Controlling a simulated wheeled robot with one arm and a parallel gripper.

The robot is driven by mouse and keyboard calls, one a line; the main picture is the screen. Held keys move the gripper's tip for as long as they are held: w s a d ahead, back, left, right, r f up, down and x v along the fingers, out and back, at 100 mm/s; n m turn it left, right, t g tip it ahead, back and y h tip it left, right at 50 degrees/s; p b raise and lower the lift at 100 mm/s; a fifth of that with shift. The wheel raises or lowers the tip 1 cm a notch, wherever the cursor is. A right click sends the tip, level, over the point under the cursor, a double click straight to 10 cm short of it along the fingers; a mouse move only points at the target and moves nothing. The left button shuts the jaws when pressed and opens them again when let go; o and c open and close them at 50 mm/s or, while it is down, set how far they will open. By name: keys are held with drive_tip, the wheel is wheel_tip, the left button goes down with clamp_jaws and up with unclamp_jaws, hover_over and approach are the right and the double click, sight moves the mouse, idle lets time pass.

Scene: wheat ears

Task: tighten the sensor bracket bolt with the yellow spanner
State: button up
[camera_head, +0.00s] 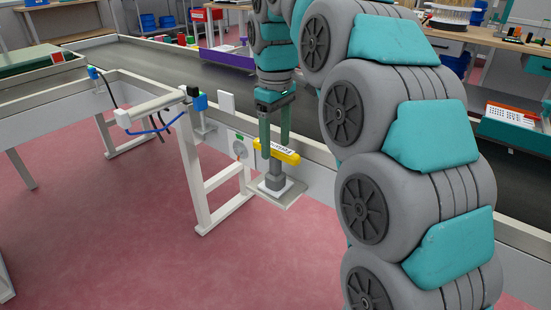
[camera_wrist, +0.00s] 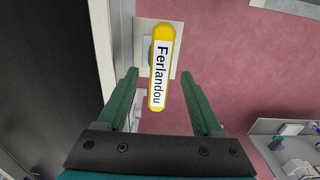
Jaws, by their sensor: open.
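I take the bar for the spanner, but no jaw shape shows. It also shows in the wrist view (camera_wrist: 163,35). My gripper (camera_head: 275,146) points down with its green fingers open at the bar. In the wrist view my gripper (camera_wrist: 160,74) has one finger on each side of the bar, with a gap on both sides. I cannot make out the bolt or the sensor bracket.
A dark conveyor belt (camera_head: 190,66) runs behind the plate. A white frame (camera_head: 208,183) stands to the left, with a blue-ended fitting (camera_head: 200,102) and cables. A white panel (camera_head: 227,103) stands close by. The red floor in front is clear.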

sight(275, 177)
drive_tip(key=shift+f, duration=2.75)
clamp_jaws()
